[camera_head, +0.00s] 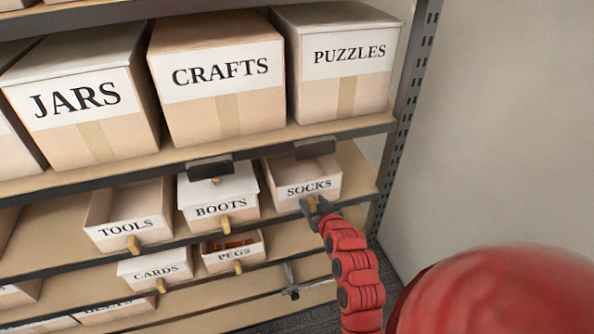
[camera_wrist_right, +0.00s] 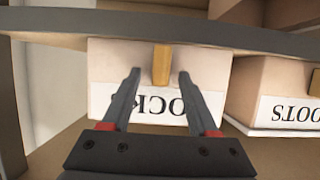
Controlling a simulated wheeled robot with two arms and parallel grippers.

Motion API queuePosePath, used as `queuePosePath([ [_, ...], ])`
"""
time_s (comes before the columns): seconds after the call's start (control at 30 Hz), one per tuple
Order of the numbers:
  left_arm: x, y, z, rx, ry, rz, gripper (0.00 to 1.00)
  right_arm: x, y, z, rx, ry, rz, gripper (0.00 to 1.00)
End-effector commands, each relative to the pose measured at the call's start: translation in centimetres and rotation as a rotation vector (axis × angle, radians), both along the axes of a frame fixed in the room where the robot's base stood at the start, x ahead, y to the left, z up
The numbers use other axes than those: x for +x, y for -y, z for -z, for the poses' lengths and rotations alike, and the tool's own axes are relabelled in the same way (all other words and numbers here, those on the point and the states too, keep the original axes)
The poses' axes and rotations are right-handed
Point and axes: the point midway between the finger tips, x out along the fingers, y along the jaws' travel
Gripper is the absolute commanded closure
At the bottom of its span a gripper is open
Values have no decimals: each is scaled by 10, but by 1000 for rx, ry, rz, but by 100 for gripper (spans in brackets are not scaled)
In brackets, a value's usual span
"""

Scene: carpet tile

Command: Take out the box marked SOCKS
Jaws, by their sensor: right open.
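The SOCKS box (camera_head: 302,187) is a tan open-topped box with a white label, at the right end of the middle shelf. Its label shows upside down in the wrist view, where the box (camera_wrist_right: 210,68) fills the middle. A yellowish pull (camera_wrist_right: 162,63) sticks out from its front. My right gripper (camera_head: 312,204) is open at the front of this box. In the wrist view its two fingers (camera_wrist_right: 160,76) stand on either side of the pull, with gaps visible. The fingers cover part of the label. My left gripper is not in view.
The BOOTS box (camera_head: 219,207) stands left of SOCKS, then TOOLS (camera_head: 124,228). CRAFTS (camera_head: 220,112) and PUZZLES (camera_head: 349,90) are on the shelf above. PEGS (camera_head: 236,255) and CARDS (camera_head: 154,270) are below. A slotted upright (camera_head: 404,130) bounds the right side.

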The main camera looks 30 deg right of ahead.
Motion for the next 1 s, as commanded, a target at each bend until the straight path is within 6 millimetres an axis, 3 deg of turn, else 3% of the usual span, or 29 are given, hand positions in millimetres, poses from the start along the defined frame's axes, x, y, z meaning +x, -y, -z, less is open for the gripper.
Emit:
queuePosePath([
  [0.07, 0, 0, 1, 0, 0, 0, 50, 0, 0, 1, 0, 0, 0, 40],
  [0.4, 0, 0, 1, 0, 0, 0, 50, -1, 0, 1, 0, -1, 0, 99],
  [1.0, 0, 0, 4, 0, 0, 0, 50, 0, 0, -1, 0, -1, 0, 100],
])
